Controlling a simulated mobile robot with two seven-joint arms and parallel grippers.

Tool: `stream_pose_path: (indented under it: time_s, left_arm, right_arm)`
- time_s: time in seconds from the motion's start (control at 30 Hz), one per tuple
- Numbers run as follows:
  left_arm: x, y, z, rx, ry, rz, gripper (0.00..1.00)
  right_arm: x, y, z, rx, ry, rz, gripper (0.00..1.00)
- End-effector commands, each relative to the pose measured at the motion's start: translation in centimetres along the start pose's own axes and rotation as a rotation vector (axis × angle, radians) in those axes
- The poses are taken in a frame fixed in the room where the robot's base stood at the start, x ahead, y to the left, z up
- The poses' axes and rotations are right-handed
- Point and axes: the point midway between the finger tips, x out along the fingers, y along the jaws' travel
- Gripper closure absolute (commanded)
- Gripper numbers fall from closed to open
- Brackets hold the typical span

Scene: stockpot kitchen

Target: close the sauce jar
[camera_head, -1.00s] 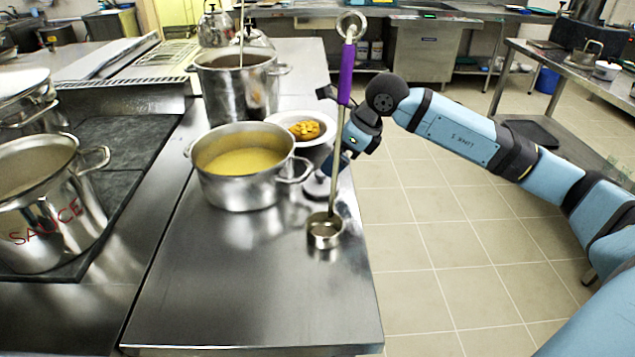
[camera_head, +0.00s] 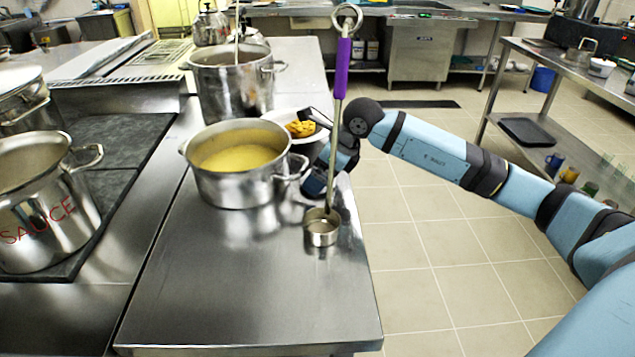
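A steel pot marked SAUCE (camera_head: 45,215) stands on the dark hob at the left, with its top open and no lid on it. No other vessel in view is marked as sauce. My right gripper (camera_head: 314,150) is over the counter's right edge, beside the pot of yellow food (camera_head: 237,185). Its dark fingers look spread apart, one high and one low, with nothing visible between them; the lower one is partly hard to make out. A purple-handled ladle (camera_head: 342,70) stands upright in front of it and partly hides it. My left gripper is out of view.
A taller steel pot (camera_head: 232,90) and a plate of food (camera_head: 312,137) stand behind the yellow-food pot. A lidded pot (camera_head: 20,100) is at the far left. The counter's near part (camera_head: 240,300) is clear. A side table (camera_head: 560,80) is at the right.

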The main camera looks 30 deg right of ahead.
Motion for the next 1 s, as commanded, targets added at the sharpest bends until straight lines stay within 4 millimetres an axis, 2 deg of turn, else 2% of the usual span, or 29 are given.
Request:
stream_pose_path:
  time_s: [0.1,0.4,0.53,0.57,1.0]
  left_arm:
    - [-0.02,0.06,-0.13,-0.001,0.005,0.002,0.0]
    - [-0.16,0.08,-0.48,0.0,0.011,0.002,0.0]
    - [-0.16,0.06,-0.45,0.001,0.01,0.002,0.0]
    - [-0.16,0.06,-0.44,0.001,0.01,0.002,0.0]
    - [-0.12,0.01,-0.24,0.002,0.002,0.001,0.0]
  right_arm:
    - [0.92,0.01,0.05,0.0,-0.002,-0.001,0.0]
    - [0.87,-0.01,0.05,-0.001,-0.001,-0.001,0.0]
    - [0.87,-0.01,0.05,-0.001,-0.001,-0.001,0.3]
    - [0.87,-0.01,0.05,-0.001,-0.001,-0.001,0.34]
    - [0.47,-0.03,0.28,-0.001,-0.001,-0.002,0.34]
